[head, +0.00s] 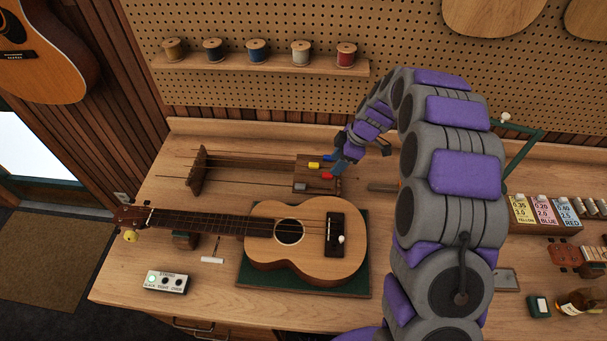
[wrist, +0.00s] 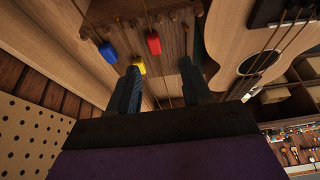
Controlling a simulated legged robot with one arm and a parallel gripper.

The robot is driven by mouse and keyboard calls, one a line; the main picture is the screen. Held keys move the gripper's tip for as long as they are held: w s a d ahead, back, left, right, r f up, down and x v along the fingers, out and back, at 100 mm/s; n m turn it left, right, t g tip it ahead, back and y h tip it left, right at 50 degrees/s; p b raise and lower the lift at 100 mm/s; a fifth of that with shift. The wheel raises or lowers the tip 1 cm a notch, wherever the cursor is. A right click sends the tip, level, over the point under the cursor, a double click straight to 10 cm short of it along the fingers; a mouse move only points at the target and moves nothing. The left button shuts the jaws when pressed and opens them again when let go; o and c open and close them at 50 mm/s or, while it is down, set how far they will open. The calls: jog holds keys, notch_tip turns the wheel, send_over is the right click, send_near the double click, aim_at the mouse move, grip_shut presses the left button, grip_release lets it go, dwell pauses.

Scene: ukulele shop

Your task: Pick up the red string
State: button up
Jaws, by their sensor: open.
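The red string's tag (head: 327,175) is a small red block at the right end of the wooden string rack (head: 301,174). It also shows in the wrist view (wrist: 153,43), hanging from a thin string. My gripper (head: 350,162) is close above the rack's right end. In the wrist view its fingers (wrist: 160,70) are apart, with nothing between them. The red tag lies beyond the fingertips, within the gap between them. The yellow tag (wrist: 139,64) is beside it, near the left fingertip, and the blue tag (wrist: 107,52) is farther left.
A ukulele (head: 306,243) lies on a green mat (head: 260,279) in front of the rack. Several thread spools stand on the pegboard shelf (head: 260,70). Labelled colour packs (head: 545,209) and a bottle (head: 577,301) are at right. The table's left corner is fairly clear.

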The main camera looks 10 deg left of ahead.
aim_at(328, 174)
jog(key=shift+w+d+x, duration=0.1)
jog(key=shift+w+x, duration=0.1)
jog(key=shift+x, duration=1.4)
jog(key=shift+w+d+x, duration=0.1)
jog(key=shift+w+x, duration=0.1)
jog(key=shift+x, duration=1.45)
grip_shut()
